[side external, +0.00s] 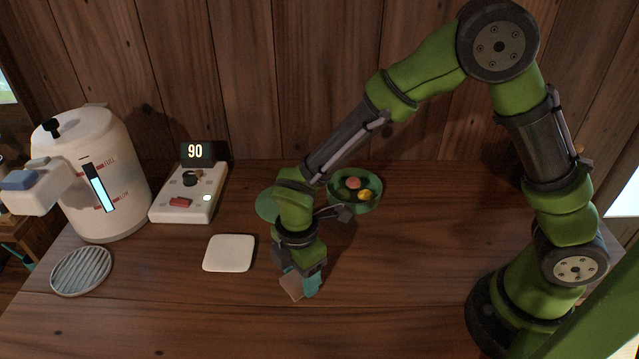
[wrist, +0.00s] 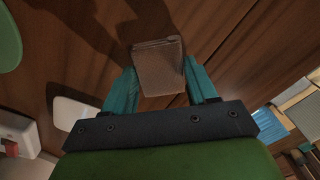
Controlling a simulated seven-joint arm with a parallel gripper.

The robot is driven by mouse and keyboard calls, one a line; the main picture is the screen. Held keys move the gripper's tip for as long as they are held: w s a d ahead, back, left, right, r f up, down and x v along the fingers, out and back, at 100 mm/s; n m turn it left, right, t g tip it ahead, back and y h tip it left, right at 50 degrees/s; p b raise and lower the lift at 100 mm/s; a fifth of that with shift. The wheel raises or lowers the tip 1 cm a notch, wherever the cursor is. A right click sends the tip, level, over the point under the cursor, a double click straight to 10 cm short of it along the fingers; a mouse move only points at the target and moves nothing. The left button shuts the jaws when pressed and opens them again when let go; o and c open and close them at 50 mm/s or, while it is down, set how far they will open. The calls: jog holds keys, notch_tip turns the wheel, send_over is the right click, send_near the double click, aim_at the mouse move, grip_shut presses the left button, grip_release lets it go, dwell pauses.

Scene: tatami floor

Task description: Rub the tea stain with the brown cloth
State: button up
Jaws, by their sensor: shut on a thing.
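The brown cloth (wrist: 159,68) is a small folded block between the two teal fingers of my gripper (wrist: 160,88) in the wrist view. My gripper (side external: 302,283) is shut on it. In the side view the brown cloth (side external: 291,286) shows at the fingertips, low over the wooden table (side external: 400,290). I cannot tell whether the cloth touches the tabletop. I cannot make out the tea stain in either view; the cloth and gripper may hide it.
A white square coaster (side external: 229,253) lies left of my gripper. Behind are a green bowl (side external: 372,201) of colored pieces and a green disc (side external: 267,205). A control box (side external: 189,193) showing 90, a white kettle (side external: 118,170) and a ribbed round dish (side external: 82,271) stand left. The front right tabletop is clear.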

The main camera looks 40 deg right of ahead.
jog(key=shift+w+d, duration=3.55)
notch_tip(320, 180, up, 8)
jog(key=shift+r, duration=0.1)
